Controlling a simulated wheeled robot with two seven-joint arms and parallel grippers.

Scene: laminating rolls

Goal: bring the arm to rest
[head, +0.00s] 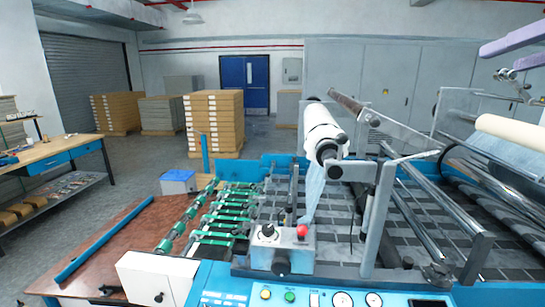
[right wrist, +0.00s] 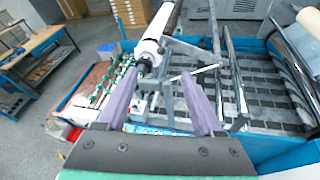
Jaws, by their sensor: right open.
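My right gripper (head: 498,58) shows at the upper right edge of the head view as two purple fingers, apart and with nothing seen between them. In the right wrist view the same gripper (right wrist: 165,72) spreads its purple fingers over the laminating machine. A white film roll (head: 322,128) sits on a shaft on the machine, left of the gripper in the head view. It also shows beyond the fingers in the right wrist view (right wrist: 157,30). A cream roll (head: 512,131) lies on the machine below the gripper in the head view. My left gripper is not in view.
The control box (head: 282,247) with a red button stands at the machine's front. Upright metal brackets (head: 380,212) and a bare shaft end (head: 346,101) rise around the white roll. A workbench (head: 60,152) is at left, stacked pallets (head: 213,120) behind. Grey floor between them is clear.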

